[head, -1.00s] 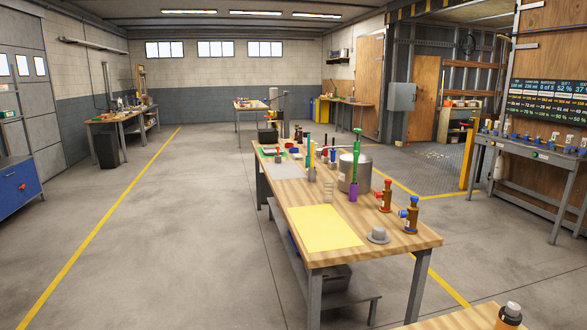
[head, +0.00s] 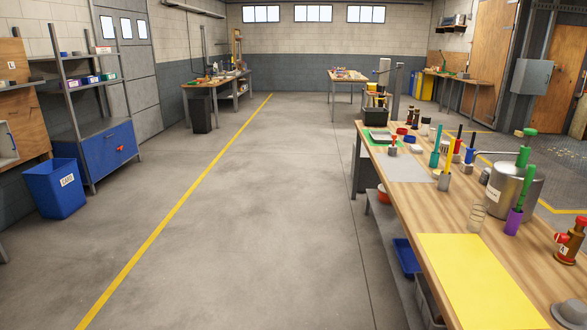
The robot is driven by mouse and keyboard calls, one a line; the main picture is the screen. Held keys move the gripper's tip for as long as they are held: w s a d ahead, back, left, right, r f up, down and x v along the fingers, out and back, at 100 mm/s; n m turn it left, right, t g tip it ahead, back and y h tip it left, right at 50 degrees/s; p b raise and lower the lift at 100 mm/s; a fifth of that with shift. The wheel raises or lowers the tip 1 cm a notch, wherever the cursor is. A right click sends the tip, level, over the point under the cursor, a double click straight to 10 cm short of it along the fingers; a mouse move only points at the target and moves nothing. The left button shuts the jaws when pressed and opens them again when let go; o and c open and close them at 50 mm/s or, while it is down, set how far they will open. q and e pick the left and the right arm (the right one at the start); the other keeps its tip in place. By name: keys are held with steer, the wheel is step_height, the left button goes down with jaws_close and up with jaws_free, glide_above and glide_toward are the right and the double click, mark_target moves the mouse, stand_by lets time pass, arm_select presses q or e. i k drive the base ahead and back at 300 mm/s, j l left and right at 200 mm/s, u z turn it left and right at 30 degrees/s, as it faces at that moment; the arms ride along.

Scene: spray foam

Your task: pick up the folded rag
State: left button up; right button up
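I cannot make out a folded rag for certain in the head view. A wooden workbench (head: 408,200) runs along the right side and carries many small items. A green mat (head: 368,139) with a greyish flat item on it lies at its far end; the item is too small to identify. A yellow sheet (head: 476,280) and a grey sheet (head: 405,167) lie flat on the bench top. Neither of my grippers is in view.
Bottles, a metal pot (head: 513,187) and a red-capped brown bottle (head: 568,242) stand on the bench. A blue bin (head: 57,192) with a white label and a shelf unit with a blue cabinet (head: 105,150) stand at left. The floor (head: 240,220) between is clear.

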mark_target(416, 149)
steer(key=i, duration=2.7)
steer(key=i+z, duration=0.2)
steer(key=i, duration=0.25)
steer(key=i+j+z, duration=0.15)
steer(key=i, duration=0.35)
steer(key=i+j+z, duration=0.2)
steer(key=i, duration=0.25)
steer(key=i+j+z, duration=0.15)
steer(key=i, duration=0.3)
steer(key=j, duration=0.1)
